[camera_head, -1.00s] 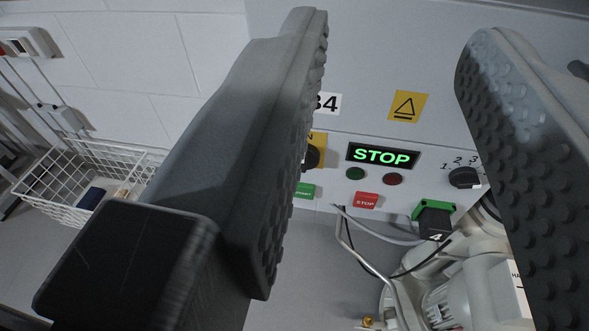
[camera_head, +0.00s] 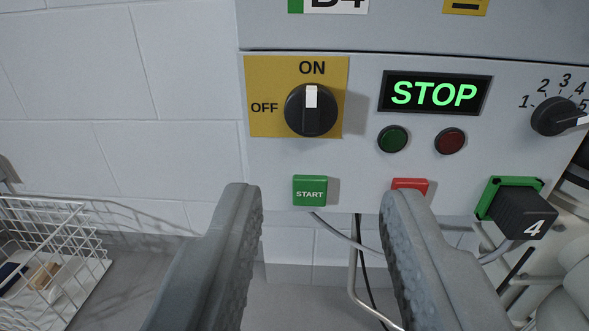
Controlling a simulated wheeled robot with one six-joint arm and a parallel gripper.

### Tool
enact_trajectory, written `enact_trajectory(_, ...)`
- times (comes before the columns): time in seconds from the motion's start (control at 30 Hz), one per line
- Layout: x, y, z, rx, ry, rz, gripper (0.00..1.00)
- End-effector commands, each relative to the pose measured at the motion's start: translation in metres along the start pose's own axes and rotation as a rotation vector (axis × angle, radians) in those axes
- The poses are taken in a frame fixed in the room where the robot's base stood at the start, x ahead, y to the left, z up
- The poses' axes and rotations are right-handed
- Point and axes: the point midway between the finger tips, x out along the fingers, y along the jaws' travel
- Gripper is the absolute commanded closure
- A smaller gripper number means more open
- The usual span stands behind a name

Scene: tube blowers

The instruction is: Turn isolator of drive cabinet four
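The isolator (camera_head: 311,111) is a black rotary knob on a yellow plate (camera_head: 264,72) marked ON and OFF, at upper centre. Its white mark points up to ON. The grey drive cabinet (camera_head: 365,170) carries it, with a partly cut-off label (camera_head: 330,4) that seems to read B4 or 34. My gripper (camera_head: 321,195) is open and empty. Its two fingers rise from the bottom of the picture, below the isolator and apart from it, with the gap roughly under the knob.
A green START button (camera_head: 310,191) and a partly hidden red button (camera_head: 410,186) sit below. A lit STOP display (camera_head: 435,93), two round lamps and a numbered selector (camera_head: 553,117) are right. A black block marked 4 (camera_head: 525,211) juts out. A white wire basket (camera_head: 60,235) stands left.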

Motion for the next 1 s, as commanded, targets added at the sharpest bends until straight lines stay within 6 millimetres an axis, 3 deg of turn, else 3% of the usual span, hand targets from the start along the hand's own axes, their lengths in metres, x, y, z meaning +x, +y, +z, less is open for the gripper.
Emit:
enact_trajectory(0.13,-0.001,0.0,0.015,0.0,0.0,0.0,0.64)
enact_trajectory(0.37,0.013,0.0,0.017,0.0,0.004,0.0,0.64)
enact_trajectory(1.0,0.123,0.0,0.017,0.0,0.003,0.0,0.64)
